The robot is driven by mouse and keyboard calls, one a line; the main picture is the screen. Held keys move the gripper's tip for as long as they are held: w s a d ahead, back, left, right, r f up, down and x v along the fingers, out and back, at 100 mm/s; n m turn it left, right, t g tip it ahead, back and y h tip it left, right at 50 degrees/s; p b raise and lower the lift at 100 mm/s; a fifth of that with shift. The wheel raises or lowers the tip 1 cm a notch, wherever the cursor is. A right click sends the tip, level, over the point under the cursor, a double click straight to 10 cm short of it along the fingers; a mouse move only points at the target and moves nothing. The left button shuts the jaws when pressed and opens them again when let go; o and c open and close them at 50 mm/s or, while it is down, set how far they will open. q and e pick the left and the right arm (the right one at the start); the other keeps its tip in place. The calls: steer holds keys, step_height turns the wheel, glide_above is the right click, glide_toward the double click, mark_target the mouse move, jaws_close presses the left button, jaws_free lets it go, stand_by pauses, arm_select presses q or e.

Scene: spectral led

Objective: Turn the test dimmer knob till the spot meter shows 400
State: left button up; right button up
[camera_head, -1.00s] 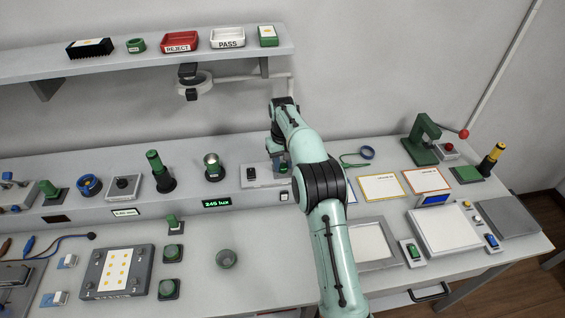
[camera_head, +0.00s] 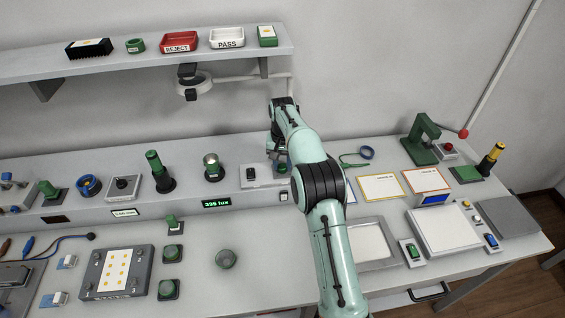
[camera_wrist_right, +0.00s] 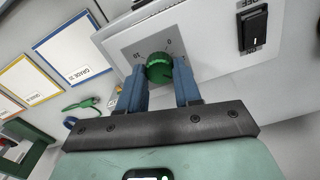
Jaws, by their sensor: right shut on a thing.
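The green dimmer knob (camera_wrist_right: 159,67) sits on a light plate with a printed dial in the right wrist view. My right gripper (camera_wrist_right: 160,82) is shut on it, with one blue finger on each side. In the head view the same gripper (camera_head: 281,166) is at the raised ledge, partly hidden by my arm. The spot meter display (camera_head: 216,203) on the ledge front shows green digits that read about 336 lux. My left gripper is not in view.
A black rocker switch (camera_wrist_right: 254,27) is on the same panel, beside the knob. A lit lamp holder (camera_head: 212,167) stands left of the panel on the ledge. Framed cards (camera_head: 381,188) lie right of my arm. A ring-shaped magnifier (camera_head: 194,84) hangs above.

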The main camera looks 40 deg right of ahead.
mark_target(283, 165)
steer(key=shift+r, duration=0.1)
steer(key=o, duration=1)
steer(key=shift+o, duration=0.2)
steer(key=shift+r, duration=3.7)
